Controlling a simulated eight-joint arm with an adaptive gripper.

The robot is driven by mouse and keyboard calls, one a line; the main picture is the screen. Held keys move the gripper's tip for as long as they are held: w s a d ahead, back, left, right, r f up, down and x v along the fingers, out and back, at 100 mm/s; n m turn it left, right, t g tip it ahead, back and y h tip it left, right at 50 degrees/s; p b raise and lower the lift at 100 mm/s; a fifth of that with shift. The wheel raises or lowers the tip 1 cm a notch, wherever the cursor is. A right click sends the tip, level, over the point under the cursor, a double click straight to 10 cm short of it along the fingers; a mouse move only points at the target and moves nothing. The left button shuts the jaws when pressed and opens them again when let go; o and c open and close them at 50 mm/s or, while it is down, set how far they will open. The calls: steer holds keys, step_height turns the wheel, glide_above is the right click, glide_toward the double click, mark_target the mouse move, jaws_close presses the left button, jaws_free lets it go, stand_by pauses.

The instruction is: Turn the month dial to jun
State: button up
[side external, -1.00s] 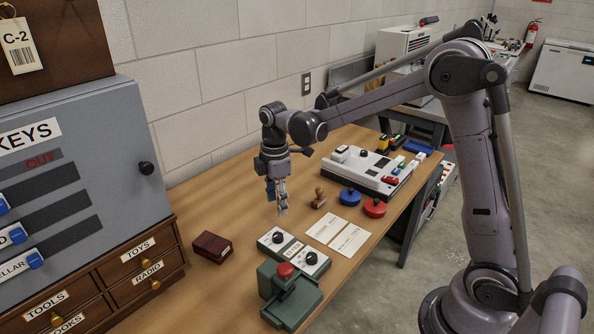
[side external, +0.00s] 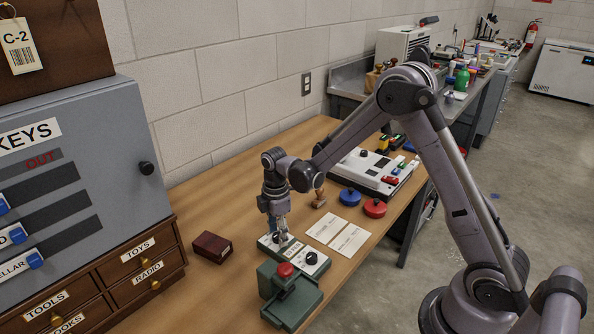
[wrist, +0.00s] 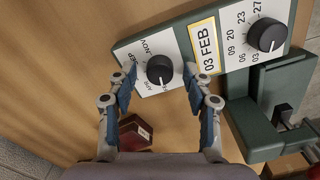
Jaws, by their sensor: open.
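The month dial (wrist: 160,69) is a black ridged knob on the date stamp box (wrist: 120,47). Month words such as NOV and APR ring it; a JUN mark is not readable. The window card (wrist: 208,57) shows 03 FEB. My gripper (wrist: 162,78) is open, with one finger on each side of the month dial; whether they touch it cannot be told. In the side external view my gripper (side external: 280,239) is low over the box, and its fingers largely hide the month dial.
A second black dial (wrist: 266,35) with day numbers is on the same box. A green press with a red knob (side external: 286,270) stands in front. A dark red box (side external: 212,246) lies left. White cards (side external: 338,234) and a wooden stamp (side external: 318,198) are beyond.

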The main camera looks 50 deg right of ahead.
jaws_close()
steer(key=shift+m, duration=0.4)
steer(key=m, duration=0.7)
steer(key=shift+f+m, duration=0.1)
steer(key=shift+m, duration=0.2)
steer(key=m, duration=0.3)
steer(key=shift+m, duration=2.1)
